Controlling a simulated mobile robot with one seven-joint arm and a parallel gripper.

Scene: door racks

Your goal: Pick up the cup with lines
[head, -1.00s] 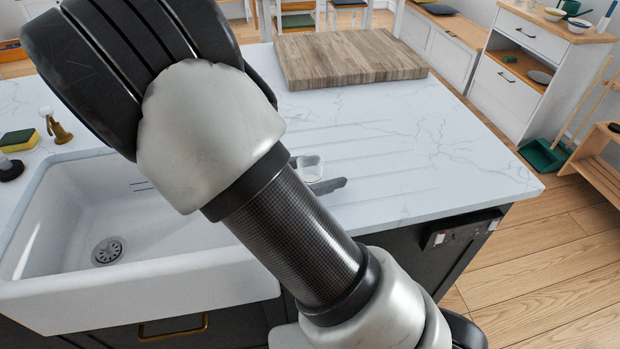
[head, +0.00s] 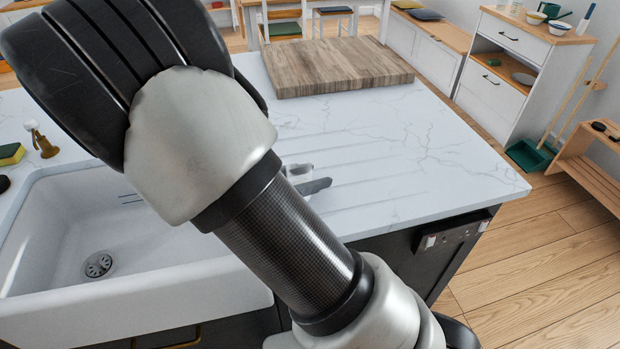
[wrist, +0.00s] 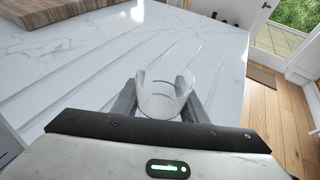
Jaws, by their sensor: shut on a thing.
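The cup (wrist: 164,101) is pale and looks partly see-through, with a faint dark line on its side. In the wrist view it sits between the two fingers of my gripper (wrist: 160,103), which is shut on it. The cup is over the grooved part of the white counter (head: 400,160). I cannot tell whether its base touches the counter.
A white sink (head: 130,255) lies left of the cup. A thick wooden board (head: 335,66) is at the back of the counter. A sponge (head: 10,153) and a brass fitting (head: 42,142) are at the far left. The counter right of the cup is clear.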

